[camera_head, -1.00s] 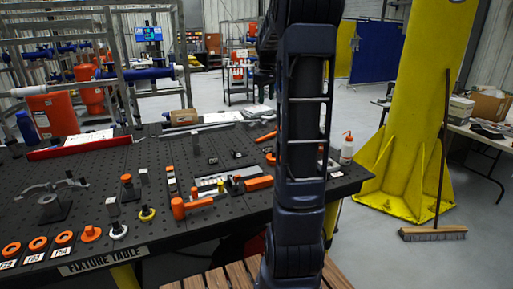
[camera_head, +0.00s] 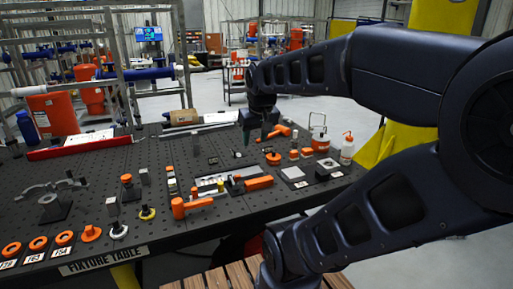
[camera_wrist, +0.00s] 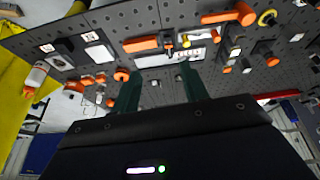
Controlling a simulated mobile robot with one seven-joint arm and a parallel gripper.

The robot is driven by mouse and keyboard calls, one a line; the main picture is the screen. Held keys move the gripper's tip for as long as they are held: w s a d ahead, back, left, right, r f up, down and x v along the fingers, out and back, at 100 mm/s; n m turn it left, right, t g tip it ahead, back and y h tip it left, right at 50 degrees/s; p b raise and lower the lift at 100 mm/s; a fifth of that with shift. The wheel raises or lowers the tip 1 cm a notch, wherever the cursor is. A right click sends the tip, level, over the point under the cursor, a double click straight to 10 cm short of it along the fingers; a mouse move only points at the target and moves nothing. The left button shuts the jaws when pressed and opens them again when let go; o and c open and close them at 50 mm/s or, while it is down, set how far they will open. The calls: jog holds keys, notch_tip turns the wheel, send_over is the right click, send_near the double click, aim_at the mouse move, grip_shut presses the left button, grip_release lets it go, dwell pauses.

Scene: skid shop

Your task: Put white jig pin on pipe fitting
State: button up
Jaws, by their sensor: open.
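The white jig pin (camera_head: 118,230), a white round flange with a short upright stub, stands near the front left of the fixture table (camera_head: 95,200). In the wrist view part of a white piece, likely the same pin, shows at the top right edge (camera_wrist: 299,3). I cannot tell for certain which thing is the pipe fitting; a grey metal piece with curved arms (camera_head: 50,190) sits at the table's left. My gripper (camera_head: 257,135) is over the table's far right part, well apart from the pin. In the wrist view its two fingers (camera_wrist: 160,92) are spread with nothing between them.
A yellow jig pin (camera_head: 147,213) and an orange one (camera_head: 91,234) flank the white pin. Labelled orange rings (camera_head: 38,243) lie to the left. An orange-handled hammer (camera_head: 190,204) lies mid-table. A wash bottle (camera_head: 347,150) stands at the right edge.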

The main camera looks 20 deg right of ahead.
jog(key=s+f, duration=0.1)
jog(key=s+a+f, duration=0.1)
jog(key=s, duration=0.1)
